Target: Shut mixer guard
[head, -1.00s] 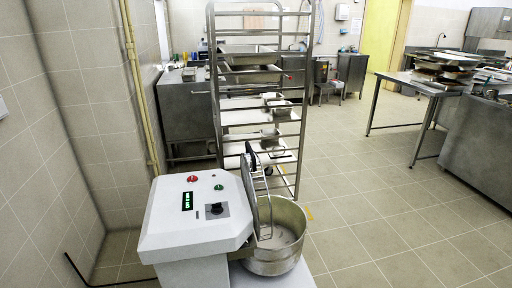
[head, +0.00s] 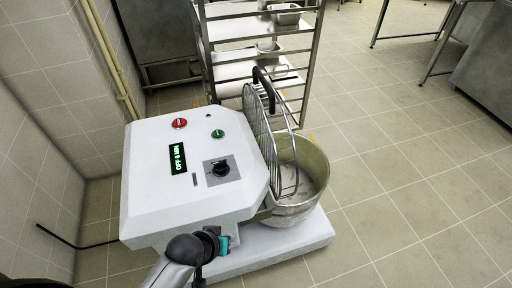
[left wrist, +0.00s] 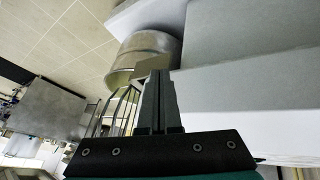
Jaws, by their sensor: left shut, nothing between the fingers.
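The mixer (head: 165,180) stands by the left wall, with a white housing, a red button, a green button and a black knob. Its wire guard (head: 262,135) stands raised, nearly upright, at the housing's right side, with a black handle (head: 264,88) at the top. The steel bowl (head: 313,168) below is uncovered. In the left wrist view the bowl (left wrist: 150,52) and guard bars (left wrist: 118,112) show beyond my left gripper (left wrist: 158,75), whose fingers are shut and empty. In the head view my left arm is at the bottom, by the housing's front. My right gripper is not in view.
A steel rack (head: 262,50) with trays stands behind the mixer. A yellow pipe (head: 112,60) runs up the left wall. Tiled floor (head: 410,190) to the right of the bowl is clear. Steel table legs stand at the far right.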

